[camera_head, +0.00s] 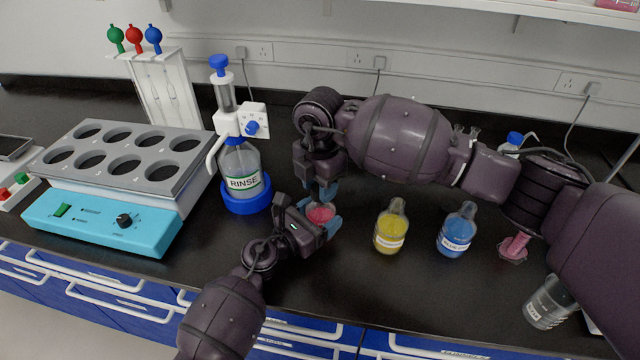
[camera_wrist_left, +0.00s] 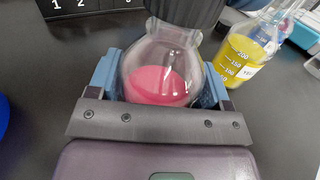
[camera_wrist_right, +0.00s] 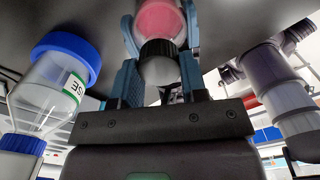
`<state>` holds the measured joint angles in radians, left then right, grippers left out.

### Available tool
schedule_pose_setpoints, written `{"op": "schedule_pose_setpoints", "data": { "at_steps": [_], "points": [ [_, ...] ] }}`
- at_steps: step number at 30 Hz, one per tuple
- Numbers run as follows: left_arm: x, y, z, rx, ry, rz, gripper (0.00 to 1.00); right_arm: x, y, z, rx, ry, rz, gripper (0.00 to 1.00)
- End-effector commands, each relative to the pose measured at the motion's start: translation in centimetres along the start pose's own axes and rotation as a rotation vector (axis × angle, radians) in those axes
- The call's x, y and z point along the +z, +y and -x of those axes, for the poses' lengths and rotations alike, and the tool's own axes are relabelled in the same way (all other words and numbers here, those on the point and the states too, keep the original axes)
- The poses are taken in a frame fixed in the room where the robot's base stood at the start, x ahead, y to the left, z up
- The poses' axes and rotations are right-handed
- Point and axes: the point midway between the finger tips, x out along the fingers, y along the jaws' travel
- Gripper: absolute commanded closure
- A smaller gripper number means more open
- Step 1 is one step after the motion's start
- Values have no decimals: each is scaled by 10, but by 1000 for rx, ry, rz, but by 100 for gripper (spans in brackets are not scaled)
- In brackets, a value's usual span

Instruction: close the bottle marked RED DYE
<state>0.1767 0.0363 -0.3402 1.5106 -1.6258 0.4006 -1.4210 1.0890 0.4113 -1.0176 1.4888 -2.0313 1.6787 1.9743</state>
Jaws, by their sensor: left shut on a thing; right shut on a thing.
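A glass flask with red liquid (camera_head: 320,214) stands on the black bench, its label out of sight. My left gripper (camera_head: 318,222) is shut around its body; the red flask (camera_wrist_left: 160,78) also sits between the left fingers in the left wrist view. My right gripper (camera_head: 325,190) comes from above, right over the flask mouth. In the right wrist view, its fingers are shut on a dark cap (camera_wrist_right: 158,50) with a grey face, in line with the red flask (camera_wrist_right: 158,18). I cannot tell whether the cap is seated on the neck.
A RINSE bottle (camera_head: 240,166) stands left of the flask, beside a block with round wells (camera_head: 125,150). A yellow flask (camera_head: 391,228) and a blue flask (camera_head: 458,230) stand to the right.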

Motion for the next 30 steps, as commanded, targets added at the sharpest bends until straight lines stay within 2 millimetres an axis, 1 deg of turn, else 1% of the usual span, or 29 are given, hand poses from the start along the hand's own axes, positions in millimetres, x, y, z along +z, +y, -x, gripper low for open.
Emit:
{"op": "schedule_pose_setpoints", "data": {
  "at_steps": [1, 9, 18, 21, 27, 30],
  "points": [
    [0, 0, 0, 1, 0, 0, 94, 0, 0, 0, 1, 0, -70, 82],
    [0, 0, 0, 1, 0, 0, 94, 0, 2, 0, 1, 0, -462, 82],
    [0, 0, 0, 1, 0, 0, 94, 1, 2, 0, 2, 2, -838, 82],
    [0, 0, 0, 0, 0, 0, 94, -3, 5, 0, 6, 7, -968, 82],
    [0, -1, 0, -2, 1, 0, 94, -3, 6, 1, 10, 9, -1138, 82],
    [0, -1, 0, -2, 1, 0, 94, -1, 4, 1, 6, 7, -1192, 82]
  ]
}}
